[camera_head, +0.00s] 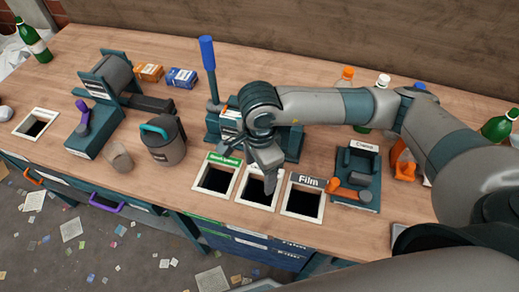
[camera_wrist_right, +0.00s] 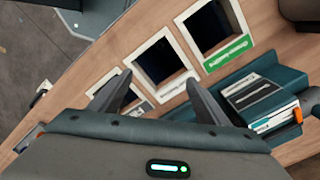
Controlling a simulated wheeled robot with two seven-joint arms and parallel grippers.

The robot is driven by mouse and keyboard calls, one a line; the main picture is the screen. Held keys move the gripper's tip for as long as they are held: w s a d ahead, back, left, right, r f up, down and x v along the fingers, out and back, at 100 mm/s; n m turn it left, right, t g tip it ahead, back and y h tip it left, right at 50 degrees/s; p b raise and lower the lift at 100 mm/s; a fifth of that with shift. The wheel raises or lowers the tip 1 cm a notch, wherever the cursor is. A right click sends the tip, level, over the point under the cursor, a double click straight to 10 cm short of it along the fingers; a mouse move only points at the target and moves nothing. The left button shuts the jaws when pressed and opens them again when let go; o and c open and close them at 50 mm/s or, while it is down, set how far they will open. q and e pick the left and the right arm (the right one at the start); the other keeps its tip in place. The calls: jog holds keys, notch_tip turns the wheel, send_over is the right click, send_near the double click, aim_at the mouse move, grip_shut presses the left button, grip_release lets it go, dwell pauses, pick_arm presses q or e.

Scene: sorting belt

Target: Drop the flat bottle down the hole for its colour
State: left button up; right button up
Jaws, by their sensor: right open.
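My right gripper (camera_head: 268,184) is open, pointing down over the middle one of three white-framed square holes. In the right wrist view its fingers (camera_wrist_right: 160,80) are apart with nothing seen between them. The left hole (camera_head: 217,180) has a green label, the middle hole (camera_head: 258,190) has its label hidden by my gripper, and the right hole (camera_head: 303,203) has a dark "Film" label. The wrist view shows the green-labelled hole (camera_wrist_right: 209,27) and the middle hole (camera_wrist_right: 160,62). I cannot make out a flat bottle in either view. My left gripper is out of view.
Another framed hole (camera_head: 37,124) is at the far left. A dark-green machine (camera_head: 108,85), a grey canister (camera_head: 164,140) and a "Cement"-like labelled device (camera_head: 357,178) stand on the bench. Green bottles (camera_head: 33,40) (camera_head: 497,128) stand at both ends; capped bottles stand behind my arm.

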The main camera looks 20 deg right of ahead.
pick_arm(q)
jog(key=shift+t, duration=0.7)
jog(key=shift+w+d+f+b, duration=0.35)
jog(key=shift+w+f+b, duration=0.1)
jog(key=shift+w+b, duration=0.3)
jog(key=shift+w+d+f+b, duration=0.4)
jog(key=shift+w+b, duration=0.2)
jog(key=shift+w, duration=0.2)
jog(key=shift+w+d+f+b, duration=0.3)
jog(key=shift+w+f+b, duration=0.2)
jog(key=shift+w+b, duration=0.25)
pick_arm(e)
notch_tip(320, 180, up, 17)
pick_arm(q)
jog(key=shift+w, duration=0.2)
